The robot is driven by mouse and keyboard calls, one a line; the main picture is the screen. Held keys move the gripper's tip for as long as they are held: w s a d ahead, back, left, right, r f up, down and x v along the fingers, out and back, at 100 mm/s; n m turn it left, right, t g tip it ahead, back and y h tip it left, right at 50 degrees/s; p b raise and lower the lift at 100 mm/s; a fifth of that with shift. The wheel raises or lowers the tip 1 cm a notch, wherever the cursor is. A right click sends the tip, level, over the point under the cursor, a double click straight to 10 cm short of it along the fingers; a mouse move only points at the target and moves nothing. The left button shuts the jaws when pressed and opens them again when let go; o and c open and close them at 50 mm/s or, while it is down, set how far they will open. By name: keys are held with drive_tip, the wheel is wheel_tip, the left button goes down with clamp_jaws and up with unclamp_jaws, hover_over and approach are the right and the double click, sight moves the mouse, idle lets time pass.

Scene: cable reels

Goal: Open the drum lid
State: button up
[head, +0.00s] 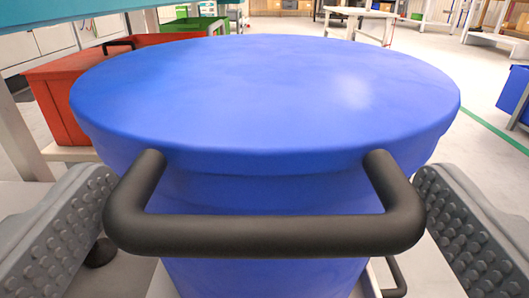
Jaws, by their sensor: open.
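A large blue drum (265,281) stands upright right in front of me. Its round blue lid (265,100) lies flat on top, with its rim all round over the drum wall. A thick black bar handle (265,236) sticks out from the near side of the lid toward me. My gripper (265,220) is open, with one grey studded finger to the left of the handle and one to the right. Gaps show between the fingers and the handle's ends, though the left one is narrow. The far side of the drum is hidden.
A red crate (62,100) stands close behind the drum on the left, below a teal-edged bench. A green crate (190,25) is farther back. A blue bin (514,96) is at the far right. Open grey floor (440,75) lies to the right, with a green line.

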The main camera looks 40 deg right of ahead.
drive_tip(key=shift+w+d, duration=0.15)
drive_tip(key=shift+r, duration=0.1)
drive_tip(key=c, duration=1.1)
